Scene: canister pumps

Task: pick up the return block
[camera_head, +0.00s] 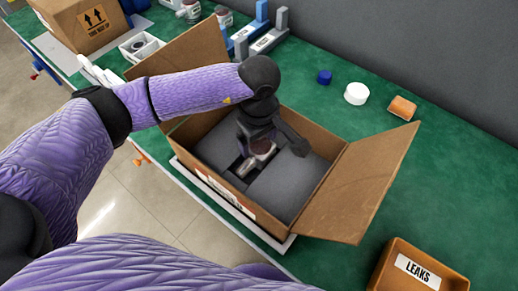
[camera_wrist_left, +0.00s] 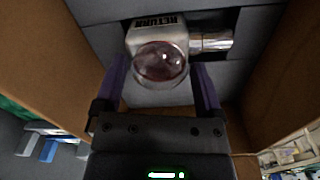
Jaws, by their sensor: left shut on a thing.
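The return block is a metal block marked RETURN with a dark reddish clear dome and a short side stub. It shows in the left wrist view (camera_wrist_left: 172,38) and partly in the head view (camera_head: 259,147). It is at the cut-out of the dark grey foam (camera_head: 290,186) inside an open cardboard box (camera_head: 357,180). My left gripper (camera_head: 252,152) reaches down into the box and is shut on the block, with one purple finger on each side of the dome. I cannot tell whether the block is clear of the foam. My right gripper is out of view.
The box flaps stand open, left and right. On the green bench (camera_head: 455,165) are a white cap (camera_head: 356,94), a blue cap (camera_head: 324,77), an orange-brown block (camera_head: 402,108) and a LEAKS bin (camera_head: 417,270). Blue stands (camera_head: 262,35) and a closed carton (camera_head: 82,22) stand behind.

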